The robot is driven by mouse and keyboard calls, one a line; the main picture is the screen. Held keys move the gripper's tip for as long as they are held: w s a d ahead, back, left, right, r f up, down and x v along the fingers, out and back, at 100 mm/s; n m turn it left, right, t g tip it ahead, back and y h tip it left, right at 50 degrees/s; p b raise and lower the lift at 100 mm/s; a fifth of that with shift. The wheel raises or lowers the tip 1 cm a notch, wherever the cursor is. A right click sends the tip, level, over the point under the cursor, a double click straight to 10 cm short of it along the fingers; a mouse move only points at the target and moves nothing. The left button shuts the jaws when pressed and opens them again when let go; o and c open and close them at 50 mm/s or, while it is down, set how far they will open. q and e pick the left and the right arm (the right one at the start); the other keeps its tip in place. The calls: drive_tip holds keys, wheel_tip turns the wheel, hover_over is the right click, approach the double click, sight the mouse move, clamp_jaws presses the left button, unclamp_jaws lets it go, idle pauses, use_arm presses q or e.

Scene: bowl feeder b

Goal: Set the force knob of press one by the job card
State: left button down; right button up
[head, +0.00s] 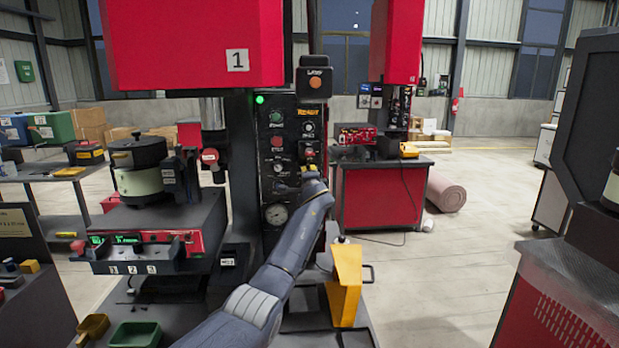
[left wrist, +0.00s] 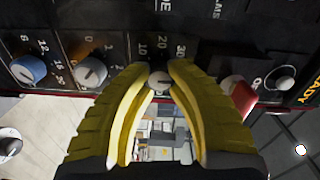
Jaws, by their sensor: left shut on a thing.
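Press one is the red machine marked 1 (head: 237,60) in the head view. Its dark control panel (head: 262,145) carries a lit green lamp, READY lettering, buttons, small dials and a gauge. My left gripper (head: 312,172) is at the panel's right side. In the left wrist view its yellow fingers (left wrist: 160,75) are shut on a small grey knob (left wrist: 158,83) whose scale shows 10, 20 and 30. The lettering naming this knob is cut off. A blue knob (left wrist: 28,69) and another grey knob (left wrist: 92,72) sit to its left. I cannot make out a job card.
A red button (left wrist: 243,95) and a white button (left wrist: 285,84) lie right of the fingers. A yellow stand (head: 345,285) is close right of my left forearm.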

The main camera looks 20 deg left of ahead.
use_arm(q)
drive_tip(key=shift+a+n, duration=0.2)
drive_tip(key=shift+n, duration=4)
drive_tip(key=shift+f, duration=0.15)
drive_tip(key=c, duration=1.3)
unclamp_jaws()
drive_tip(key=shift+c, duration=0.2)
drive_tip(key=shift+o, duration=1.4)
drive_tip(key=shift+d, duration=0.1)
drive_tip(key=shift+s, duration=0.1)
drive_tip(key=v, duration=1.2)
